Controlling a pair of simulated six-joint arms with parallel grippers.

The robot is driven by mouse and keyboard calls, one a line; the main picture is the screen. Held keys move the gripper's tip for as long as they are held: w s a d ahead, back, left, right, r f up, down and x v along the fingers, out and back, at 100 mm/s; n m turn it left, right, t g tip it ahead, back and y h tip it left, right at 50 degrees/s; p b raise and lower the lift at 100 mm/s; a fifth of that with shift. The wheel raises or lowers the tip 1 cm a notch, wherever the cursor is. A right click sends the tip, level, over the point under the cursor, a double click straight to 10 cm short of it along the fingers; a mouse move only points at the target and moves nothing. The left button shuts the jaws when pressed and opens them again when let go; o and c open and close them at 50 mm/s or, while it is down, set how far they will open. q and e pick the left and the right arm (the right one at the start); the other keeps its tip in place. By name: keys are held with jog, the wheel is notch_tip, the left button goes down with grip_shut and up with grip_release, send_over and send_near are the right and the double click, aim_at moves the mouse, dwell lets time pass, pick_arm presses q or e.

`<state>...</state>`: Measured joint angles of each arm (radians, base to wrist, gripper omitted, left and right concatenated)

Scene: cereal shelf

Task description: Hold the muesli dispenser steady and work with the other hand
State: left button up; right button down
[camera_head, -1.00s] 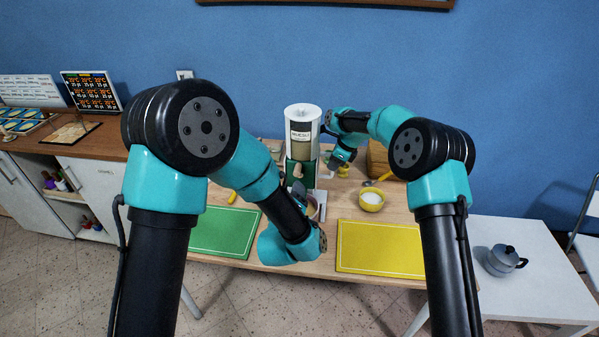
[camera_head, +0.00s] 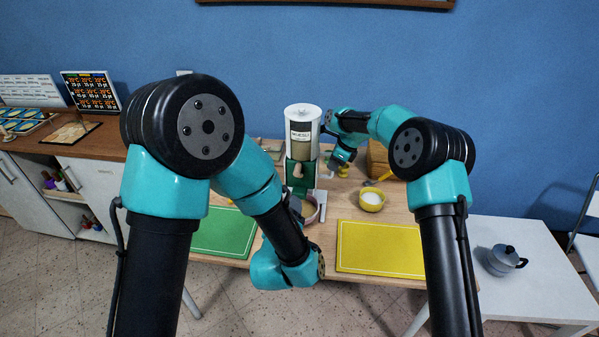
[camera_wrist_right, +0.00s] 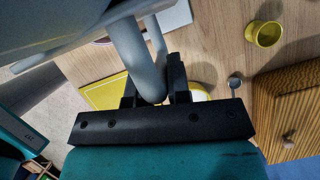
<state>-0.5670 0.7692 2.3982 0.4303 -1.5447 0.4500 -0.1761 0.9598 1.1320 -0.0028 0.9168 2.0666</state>
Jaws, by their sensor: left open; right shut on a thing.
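The muesli dispenser (camera_head: 303,120) stands upright at the back of the wooden table, with a clear, partly filled cylinder and a green lower body. My right gripper (camera_wrist_right: 155,88) is shut on a grey bar (camera_wrist_right: 128,45), seen in the right wrist view; it appears to be part of the dispenser. In the head view that gripper is at the dispenser's right side, mostly hidden by its arm. My left gripper (camera_head: 297,203) is open, low in front of the dispenser, and largely hidden by its own arm. A pinkish bowl (camera_head: 321,212) sits below the dispenser, partly covered by the left arm.
A yellow bowl with white contents (camera_head: 371,201) is right of the dispenser. A green mat (camera_head: 225,235) and a yellow mat (camera_head: 380,248) lie along the front. A wooden box (camera_head: 378,160) stands at the back right. A kettle-like pot (camera_head: 503,260) is on the white side table.

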jog(key=c, duration=1)
grip_release()
jog(key=v, duration=1.2)
jog(key=shift+a+r, duration=0.1)
jog(key=w+v, duration=0.1)
jog(key=v, duration=0.5)
jog(key=shift+s+r, duration=0.45)
jog(key=shift+s, duration=0.1)
